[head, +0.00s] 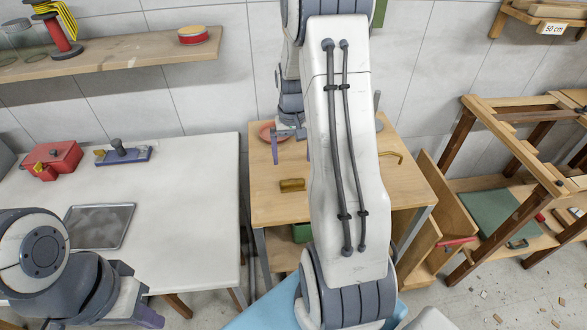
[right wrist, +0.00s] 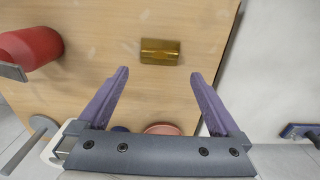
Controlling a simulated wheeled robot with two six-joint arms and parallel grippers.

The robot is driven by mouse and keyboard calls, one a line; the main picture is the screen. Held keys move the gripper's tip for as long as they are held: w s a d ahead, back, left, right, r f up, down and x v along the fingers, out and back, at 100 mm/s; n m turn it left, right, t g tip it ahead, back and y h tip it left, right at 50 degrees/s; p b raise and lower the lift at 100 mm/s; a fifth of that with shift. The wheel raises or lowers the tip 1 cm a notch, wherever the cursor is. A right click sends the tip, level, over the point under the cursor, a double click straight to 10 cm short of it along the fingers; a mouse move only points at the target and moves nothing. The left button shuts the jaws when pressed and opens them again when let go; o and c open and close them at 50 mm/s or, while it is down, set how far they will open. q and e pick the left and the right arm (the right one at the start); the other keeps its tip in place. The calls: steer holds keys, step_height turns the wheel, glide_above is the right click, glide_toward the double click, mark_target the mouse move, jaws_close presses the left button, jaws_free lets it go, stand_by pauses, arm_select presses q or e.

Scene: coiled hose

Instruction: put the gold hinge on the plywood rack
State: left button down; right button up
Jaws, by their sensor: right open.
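The gold hinge (head: 292,185) lies on the small wooden table (head: 270,212). In the right wrist view the hinge (right wrist: 160,51) lies ahead of the fingertips, roughly centred between them and apart from them. My right gripper (head: 288,140) is open and empty, over the table's back part, behind the hinge in the head view. My left gripper (head: 130,308) is at the lower left by the white table, partly cut off; its opening is not clear. A wooden rack (head: 510,140) with slatted top and lower shelf stands at the right; I cannot tell whether it is plywood.
A pinkish dish (head: 267,132) is near the right gripper. A red cylinder (right wrist: 28,48) stands left in the right wrist view. The white table (head: 185,180) holds a red box (head: 52,160), a blue tool (head: 123,154) and a grey tray (head: 98,226). My arm hides the wooden table's middle.

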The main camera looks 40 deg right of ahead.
steer(key=a+r+n, duration=0.2)
steer(key=a+r, duration=0.1)
steer(key=a, duration=0.4)
steer(key=a+r+n, duration=0.2)
steer(key=a+r, duration=0.2)
steer(key=a, duration=0.3)
steer(key=s+a+r+n, duration=0.1)
steer(key=s+a+n, duration=0.2)
steer(key=s+a, duration=0.35)
steer(key=s+a+r+n, duration=0.2)
steer(key=s+a, duration=0.2)
steer(key=a, duration=0.5)
steer(key=s+a+n+y, duration=0.1)
steer(key=s+a+n, duration=0.3)
steer(key=s, duration=0.6)
steer(key=shift+s+n, duration=0.4)
steer(key=shift+a+r, duration=0.1)
